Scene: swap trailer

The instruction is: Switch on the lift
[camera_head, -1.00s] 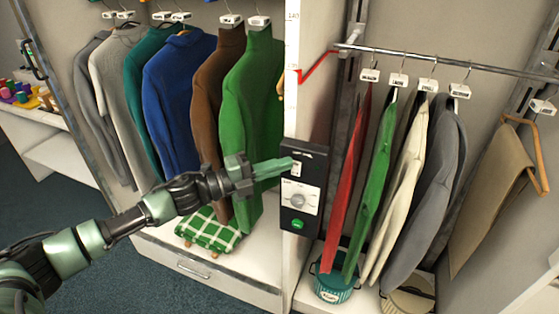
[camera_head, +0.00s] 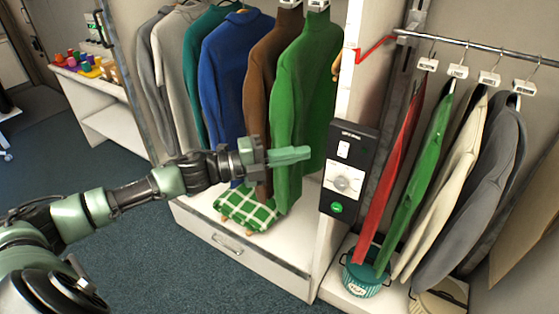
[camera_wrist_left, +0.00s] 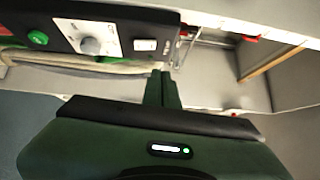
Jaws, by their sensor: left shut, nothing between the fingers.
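The black lift control box (camera_head: 328,203) is mounted on the white upright between two wardrobe bays. It has a white rocker switch (camera_head: 344,150) at the top, a dial on a white plate (camera_head: 343,181) and a green button (camera_head: 336,207) at the bottom. In the left wrist view the switch (camera_wrist_left: 145,44), dial (camera_wrist_left: 90,45) and green button (camera_wrist_left: 38,37) show at the upper left. My left gripper (camera_head: 310,153) is shut and empty, level with the switch and a little left of the box, apart from it. It also shows in the left wrist view (camera_wrist_left: 162,76). My right gripper is not in view.
Several sweaters, including a green one (camera_head: 307,100), hang left of the box, close behind my gripper. Trousers (camera_head: 425,180) hang from a rail on the right. A green checked cloth (camera_head: 247,211) and a teal pot (camera_head: 364,280) are below. The left floor is open.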

